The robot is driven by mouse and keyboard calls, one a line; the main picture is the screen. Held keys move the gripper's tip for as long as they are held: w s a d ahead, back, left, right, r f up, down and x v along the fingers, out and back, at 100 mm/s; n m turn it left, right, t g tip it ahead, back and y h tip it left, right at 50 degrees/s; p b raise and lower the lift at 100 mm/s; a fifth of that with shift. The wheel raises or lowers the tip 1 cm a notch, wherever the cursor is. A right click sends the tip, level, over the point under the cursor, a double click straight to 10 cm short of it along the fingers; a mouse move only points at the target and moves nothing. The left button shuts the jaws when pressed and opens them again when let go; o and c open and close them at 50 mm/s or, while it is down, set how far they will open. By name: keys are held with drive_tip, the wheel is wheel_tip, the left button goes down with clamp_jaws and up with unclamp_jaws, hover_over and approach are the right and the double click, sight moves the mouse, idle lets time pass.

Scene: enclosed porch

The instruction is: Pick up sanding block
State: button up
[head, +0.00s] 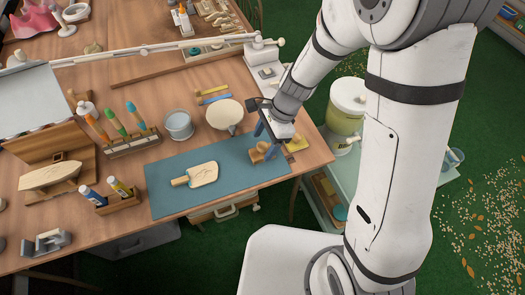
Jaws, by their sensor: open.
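A small tan wooden block with a raised grip, which looks like the sanding block (259,154), sits on the right end of the blue-green mat (220,160). My gripper (268,142) comes down from the upper right with blue fingers. It is open right at the block, with its fingertips close above or around it. The fingers and wrist hide part of the block, and I cannot tell whether they touch it.
A carved paddle-shaped board (203,174) lies on the mat. A round cream disc (225,113) and a glass jar (179,125) stand behind the mat. The table's front edge is close.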

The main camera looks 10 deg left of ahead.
sight(263, 145)
drive_tip(key=x, duration=0.4)
drive_tip(key=shift+w, duration=0.1)
drive_tip(key=shift+d, duration=0.1)
drive_tip(key=shift+c, duration=0.4)
drive_tip(key=c, duration=1)
wheel_tip(263, 145, up, 10)
drive_tip(key=shift+f+p, duration=0.1)
drive_tip(key=shift+p, duration=0.45)
